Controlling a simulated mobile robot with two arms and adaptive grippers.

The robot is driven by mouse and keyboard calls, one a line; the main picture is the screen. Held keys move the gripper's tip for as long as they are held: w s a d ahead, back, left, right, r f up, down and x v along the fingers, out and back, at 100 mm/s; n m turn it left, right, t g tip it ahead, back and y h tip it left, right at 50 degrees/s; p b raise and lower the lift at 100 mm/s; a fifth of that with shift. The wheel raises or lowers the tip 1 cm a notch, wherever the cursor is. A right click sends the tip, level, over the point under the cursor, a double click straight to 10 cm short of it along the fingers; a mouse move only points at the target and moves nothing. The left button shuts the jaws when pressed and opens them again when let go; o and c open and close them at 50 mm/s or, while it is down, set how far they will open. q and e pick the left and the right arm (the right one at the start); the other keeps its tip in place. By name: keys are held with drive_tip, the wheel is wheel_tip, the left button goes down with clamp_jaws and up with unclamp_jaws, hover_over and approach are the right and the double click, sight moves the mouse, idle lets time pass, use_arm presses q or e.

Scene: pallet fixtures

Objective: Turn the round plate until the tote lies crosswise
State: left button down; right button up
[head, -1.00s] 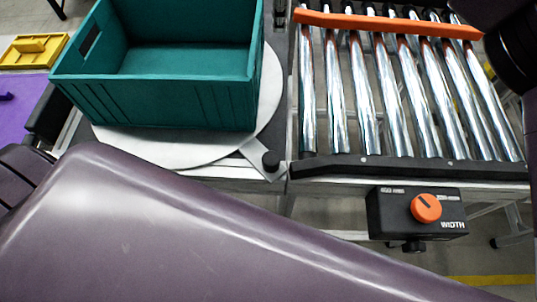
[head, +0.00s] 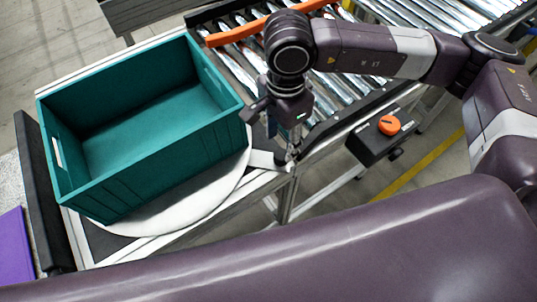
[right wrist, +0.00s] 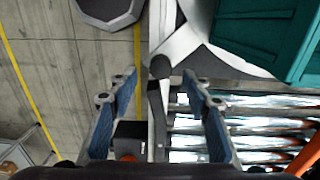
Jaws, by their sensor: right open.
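The teal tote (head: 150,165), open and empty, sits on the pale round plate (head: 205,205). In the head view its long sides run from lower left to upper right, toward the rollers. A pale arm with a dark upright knob (head: 283,157) sticks out at the plate's right side. My right gripper (head: 284,136) points down over this knob, open and empty. In the right wrist view the knob (right wrist: 160,66) shows between and just beyond the open fingertips (right wrist: 158,78); I cannot tell whether they touch it. My left gripper is out of view.
A roller conveyor (head: 235,70) with an orange bar (head: 235,33) adjoins at upper right. A black control box with an orange dial (head: 389,125) hangs on its near side. A black rail (head: 42,190) and a purple mat (head: 14,245) lie left of the tote.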

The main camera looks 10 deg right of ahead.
sight(281, 154)
drive_tip(key=f, duration=0.1)
drive_tip(key=f+p, duration=0.1)
drive_tip(key=f, duration=0.3)
drive_tip(key=shift+w+d+f+p, duration=0.1)
drive_tip(key=shift+d+f+p, duration=0.05)
drive_tip(key=shift+d+p, duration=0.15)
drive_tip(key=shift+a+f, duration=0.15)
drive_tip(key=shift+f, duration=0.65)
drive_tip(key=c, duration=0.9)
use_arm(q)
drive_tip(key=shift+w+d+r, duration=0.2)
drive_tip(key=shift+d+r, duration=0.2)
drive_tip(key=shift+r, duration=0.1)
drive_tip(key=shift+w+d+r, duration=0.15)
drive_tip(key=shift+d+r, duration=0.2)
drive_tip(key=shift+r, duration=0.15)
use_arm(e)
clamp_jaws()
